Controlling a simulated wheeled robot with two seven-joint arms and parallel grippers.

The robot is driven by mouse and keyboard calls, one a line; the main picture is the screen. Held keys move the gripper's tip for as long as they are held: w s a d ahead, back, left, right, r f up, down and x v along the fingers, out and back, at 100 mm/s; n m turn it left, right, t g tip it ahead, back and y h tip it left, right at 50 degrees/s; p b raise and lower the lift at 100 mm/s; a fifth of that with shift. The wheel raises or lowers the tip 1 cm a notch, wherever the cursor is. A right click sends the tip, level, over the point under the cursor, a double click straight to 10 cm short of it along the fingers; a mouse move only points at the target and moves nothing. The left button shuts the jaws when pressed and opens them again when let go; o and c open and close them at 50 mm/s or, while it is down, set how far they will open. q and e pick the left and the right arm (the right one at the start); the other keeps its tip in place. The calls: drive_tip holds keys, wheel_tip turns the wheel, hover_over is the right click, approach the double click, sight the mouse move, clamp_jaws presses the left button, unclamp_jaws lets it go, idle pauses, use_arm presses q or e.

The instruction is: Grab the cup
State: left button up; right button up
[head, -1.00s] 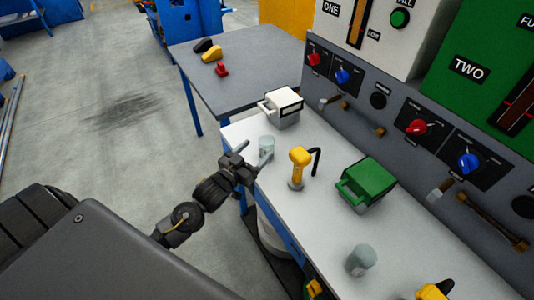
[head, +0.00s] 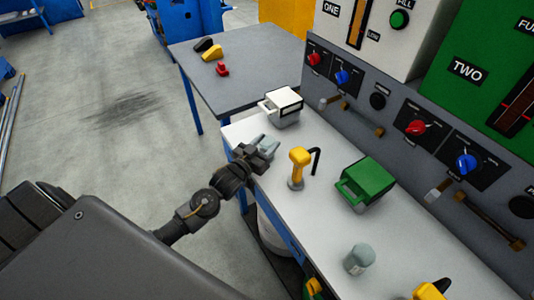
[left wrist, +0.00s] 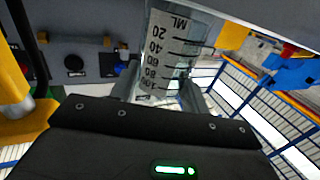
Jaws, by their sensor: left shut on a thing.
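A clear graduated cup (left wrist: 165,50) with ML markings sits between the fingers of my left gripper (left wrist: 160,92) in the left wrist view. In the head view, my left gripper (head: 266,147) is shut on this pale cup (head: 271,143) near the left edge of the white bench, and its fingers hide most of it. I cannot tell whether the cup touches the bench. A second, similar grey cup (head: 358,259) stands upright near the front of the bench. My right gripper is not in view.
A yellow-handled tool (head: 299,162) stands just right of the held cup. A white box (head: 283,112) lies behind and a green box (head: 366,183) to the right. The control panel (head: 400,120) rises along the back. The white bench (head: 325,225) is bare in the middle.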

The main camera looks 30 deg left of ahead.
use_arm(q)
drive_tip(key=c, duration=0.4)
drive_tip(key=shift+o, duration=0.2)
drive_tip(key=shift+r, duration=0.1)
drive_tip(key=shift+r, duration=0.6)
drive_tip(key=s+d+r, duration=0.1)
drive_tip(key=s+r, duration=1)
drive_tip(key=s, duration=0.3)
drive_tip(key=shift+d+r, duration=0.25)
drive_tip(key=shift+r, duration=0.1)
